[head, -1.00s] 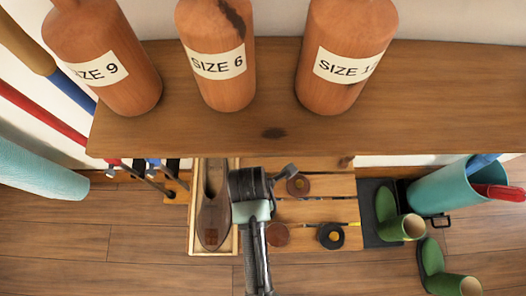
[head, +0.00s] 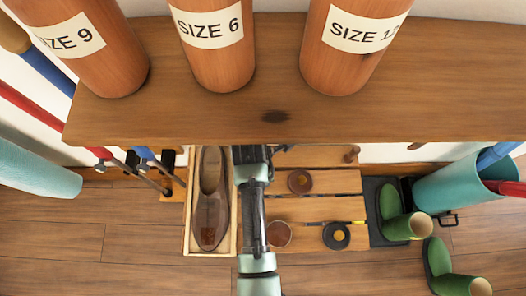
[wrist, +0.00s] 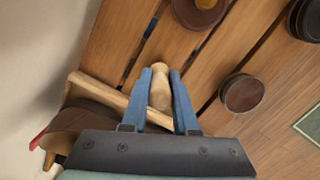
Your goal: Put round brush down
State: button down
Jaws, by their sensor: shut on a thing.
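The round brush (wrist: 160,88) shows in the wrist view as a pale wooden, rounded handle between the two blue fingers. My gripper (wrist: 162,75) is shut on it, over the slatted wooden bench (wrist: 125,32). The brush's lower part is hidden, and I cannot tell whether it touches the slats. In the head view my wrist reaches under the shelf edge beside the shoe tray, and the fingers and brush are hidden there.
A tray (head: 232,240) with a brown shoe (head: 211,200) is left of my arm. Round tins (head: 300,181) (head: 336,235) (head: 278,234) lie on the slats. A shelf (head: 290,118) with labelled wooden forms overhangs.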

jog(key=shift+r, duration=0.1)
jog(key=c, duration=0.7)
grip_release()
jog(key=r+p, duration=0.1)
jog(key=r, duration=0.1)
jog(key=r+p, duration=0.1)
jog(key=r, duration=0.2)
jog(key=r+p, duration=0.1)
jog(key=r, duration=0.1)
jog(key=shift+s+a+r, duration=0.25)
jog(key=shift+a, duration=0.15)
jog(key=shift+f, duration=0.1)
